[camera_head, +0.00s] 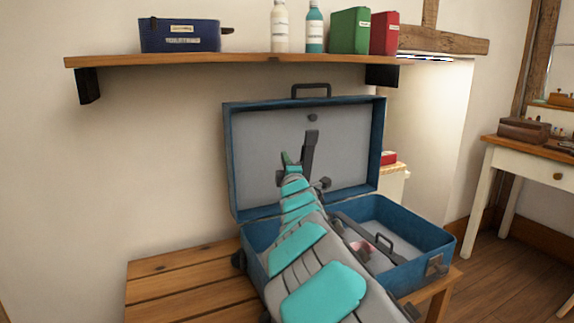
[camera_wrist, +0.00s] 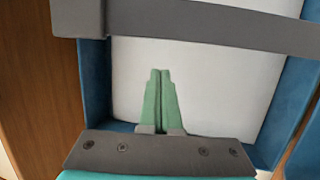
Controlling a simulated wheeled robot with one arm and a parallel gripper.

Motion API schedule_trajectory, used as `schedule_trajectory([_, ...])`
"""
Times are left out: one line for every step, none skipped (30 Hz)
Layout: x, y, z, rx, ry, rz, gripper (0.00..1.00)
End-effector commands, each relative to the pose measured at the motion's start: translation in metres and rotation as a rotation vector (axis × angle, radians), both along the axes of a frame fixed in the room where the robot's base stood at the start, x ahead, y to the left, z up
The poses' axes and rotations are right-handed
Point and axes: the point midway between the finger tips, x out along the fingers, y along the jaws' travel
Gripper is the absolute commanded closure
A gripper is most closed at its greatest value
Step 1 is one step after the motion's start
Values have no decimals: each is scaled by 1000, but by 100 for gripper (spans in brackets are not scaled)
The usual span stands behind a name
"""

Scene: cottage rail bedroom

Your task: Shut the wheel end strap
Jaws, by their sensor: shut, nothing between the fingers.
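The blue suitcase (camera_head: 228,165) lies open on a slatted wooden bench, lid raised. A dark strap (camera_head: 310,150) stands up in front of the lid lining, just right of my gripper (camera_head: 287,158). A dark wheel (camera_head: 238,261) shows at the case's left end, so this seems to be the wheel end strap. In the wrist view a dark grey strap (camera_wrist: 200,24) crosses the top, beyond my green fingertips (camera_wrist: 160,74). The fingers are shut and empty, apart from it in the picture, over the pale lining. My arm hides much of the case's left half.
A wall shelf (camera_head: 240,60) with bottles and boxes hangs above the lid. The slatted bench (camera_head: 165,290) is bare at left. A white desk (camera_head: 510,155) stands at right.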

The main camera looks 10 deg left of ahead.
Motion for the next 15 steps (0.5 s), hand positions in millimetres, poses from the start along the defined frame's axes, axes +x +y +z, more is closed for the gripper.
schedule_trajectory([4,2,1,1,-1,2,100])
schedule_trajectory([6,3,2,1,-1,2,100])
schedule_trajectory([9,4,2,1,-1,2,100])
schedule_trajectory([10,4,2,0,-1,1,100])
schedule_trajectory([12,5,3,-1,-1,1,100])
schedule_trajectory([15,5,4,0,-1,1,100])
schedule_trajectory([16,6,4,0,-1,1,100])
schedule_trajectory([18,7,5,1,-2,1,100])
schedule_trajectory([20,8,6,1,-2,1,100])
schedule_trajectory([22,8,6,0,-1,1,100])
schedule_trajectory([23,7,6,0,0,0,100])
schedule_trajectory([22,1,6,-1,-1,-1,100])
schedule_trajectory([22,-2,6,-1,-1,-2,100])
schedule_trajectory([22,-5,5,-1,-1,-2,100])
schedule_trajectory([22,-9,4,-1,0,-3,100])
